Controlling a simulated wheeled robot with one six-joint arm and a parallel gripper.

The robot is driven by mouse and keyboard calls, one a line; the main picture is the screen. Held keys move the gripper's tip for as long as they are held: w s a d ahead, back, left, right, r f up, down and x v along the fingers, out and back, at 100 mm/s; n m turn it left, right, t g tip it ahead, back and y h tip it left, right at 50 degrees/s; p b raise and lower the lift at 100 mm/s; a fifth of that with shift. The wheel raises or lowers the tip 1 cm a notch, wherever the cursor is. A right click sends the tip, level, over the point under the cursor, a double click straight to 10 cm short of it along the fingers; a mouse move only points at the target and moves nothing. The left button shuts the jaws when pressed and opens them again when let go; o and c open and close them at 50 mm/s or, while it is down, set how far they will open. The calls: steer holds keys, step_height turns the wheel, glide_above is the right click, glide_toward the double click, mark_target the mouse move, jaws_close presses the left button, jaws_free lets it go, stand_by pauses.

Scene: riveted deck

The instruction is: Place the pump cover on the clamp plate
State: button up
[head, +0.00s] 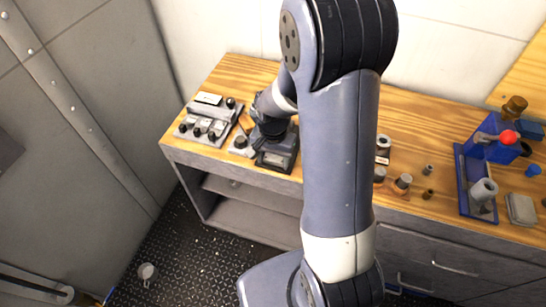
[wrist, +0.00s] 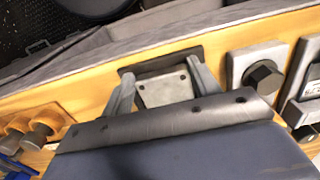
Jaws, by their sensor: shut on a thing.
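My gripper (wrist: 163,92) is shut on a light grey block with small dark screws, which I take to be the pump cover (wrist: 166,90). A finger lies along each side of it in the wrist view. Just beyond it is a dark, flat rectangular piece (wrist: 195,53), probably the clamp plate; it also shows at the bench's front edge in the head view (head: 274,167). The cover is over or on this dark piece; I cannot tell if they touch. In the head view my wrist hides most of the gripper.
A pale square plate with a dark hex head (wrist: 262,76) sits close to the right in the wrist view. A grey panel with black knobs (head: 206,124) stands at the bench's left end. Small cylinders (head: 402,182) and a blue fixture (head: 490,139) stand to the right.

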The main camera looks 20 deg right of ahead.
steer(key=shift+f, duration=0.1)
steer(key=o, duration=1.3)
step_height(320, 180, up, 12)
steer(key=shift+r, duration=0.15)
